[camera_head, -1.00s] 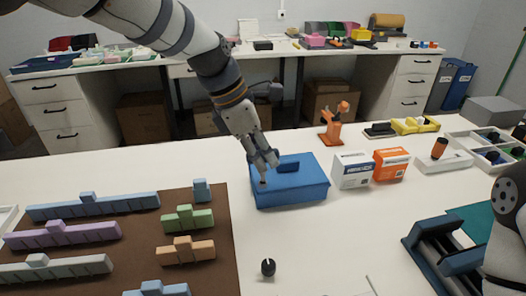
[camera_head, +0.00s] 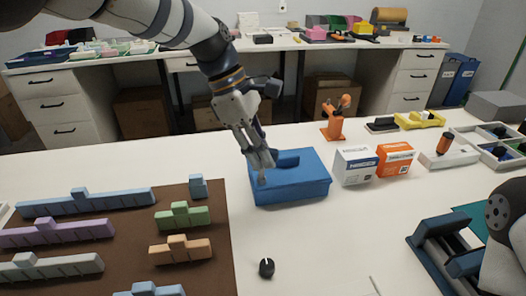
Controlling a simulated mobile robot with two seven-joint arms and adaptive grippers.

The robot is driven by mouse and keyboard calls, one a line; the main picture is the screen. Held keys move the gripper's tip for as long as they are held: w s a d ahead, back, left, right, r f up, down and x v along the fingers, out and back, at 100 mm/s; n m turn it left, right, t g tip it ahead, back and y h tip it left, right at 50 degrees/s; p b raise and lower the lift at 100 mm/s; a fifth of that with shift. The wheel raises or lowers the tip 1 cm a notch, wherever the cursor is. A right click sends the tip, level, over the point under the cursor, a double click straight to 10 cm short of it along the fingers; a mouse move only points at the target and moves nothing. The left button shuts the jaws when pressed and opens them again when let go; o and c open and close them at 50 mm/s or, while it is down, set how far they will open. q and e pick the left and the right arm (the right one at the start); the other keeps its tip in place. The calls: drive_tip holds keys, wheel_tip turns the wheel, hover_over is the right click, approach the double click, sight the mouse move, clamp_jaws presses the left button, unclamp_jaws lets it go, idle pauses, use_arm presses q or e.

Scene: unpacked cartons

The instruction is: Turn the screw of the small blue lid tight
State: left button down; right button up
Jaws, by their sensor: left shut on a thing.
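A blue box (camera_head: 300,192) stands on the white table in the middle, with a blue lid (camera_head: 309,168) that has a raised block (camera_head: 289,158) on top. My left gripper (camera_head: 262,168) reaches down over the lid's left part, beside the raised block. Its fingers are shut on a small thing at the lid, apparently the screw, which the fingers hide. How far the screw is turned cannot be seen.
A white box (camera_head: 355,168) and an orange box (camera_head: 395,160) stand right of the blue box. A brown mat (camera_head: 210,248) with coloured blocks lies left. A black knob (camera_head: 267,267) stands in front.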

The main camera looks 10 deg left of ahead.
use_arm(q)
drive_tip(key=m, duration=0.1)
drive_tip(key=f+m+g+b, duration=0.1)
drive_tip(key=m, duration=0.1)
drive_tip(key=shift+s+r+m+g, duration=0.1)
drive_tip(key=shift+r+m+g, duration=0.1)
drive_tip(key=shift+m+g, duration=0.25)
drive_tip(key=shift+r+n+t+p, duration=0.35)
drive_tip(key=shift+n+p, duration=0.1)
drive_tip(key=shift+p, duration=0.1)
drive_tip(key=shift+f+n, duration=0.15)
drive_tip(key=shift+n, duration=0.35)
drive_tip(key=shift+r+p, duration=0.45)
drive_tip(key=shift+r, duration=1.85)
use_arm(e)
drive_tip(key=shift+w+r, duration=0.35)
